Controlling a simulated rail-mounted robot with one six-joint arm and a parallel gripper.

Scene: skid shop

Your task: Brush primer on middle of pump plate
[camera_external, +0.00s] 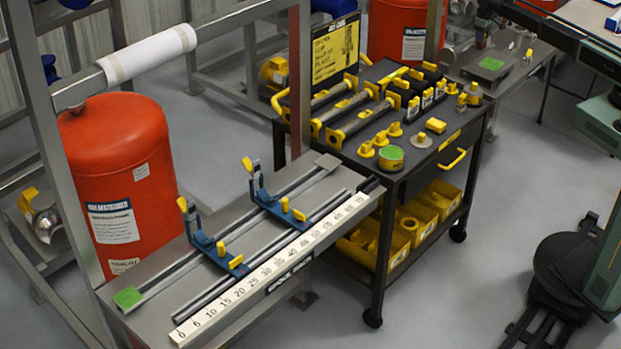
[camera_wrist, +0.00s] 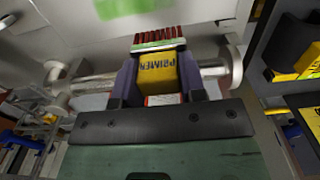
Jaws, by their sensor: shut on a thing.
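In the wrist view my gripper (camera_wrist: 158,82) is shut on a yellow block-shaped brush handle marked PRIMER (camera_wrist: 158,72). The brush's reddish striped bristles (camera_wrist: 158,35) point to the top of the picture, with a green strip just below them. Beyond the bristles is a pale flat surface (camera_wrist: 195,12) with a green patch (camera_wrist: 125,8). I cannot tell whether this is the pump plate, or whether the bristles touch it. In the external view a grey plate with a green patch (camera_external: 491,63) lies on the far bench.
A flanged pipe (camera_wrist: 95,83) crosses behind my fingers in the wrist view. A black cart (camera_external: 390,180) with yellow tools stands mid-picture. The near bench (camera_external: 150,270) bears a ruler and blue clamps. Orange tanks (camera_external: 118,175) stand behind. Open floor lies right of the cart.

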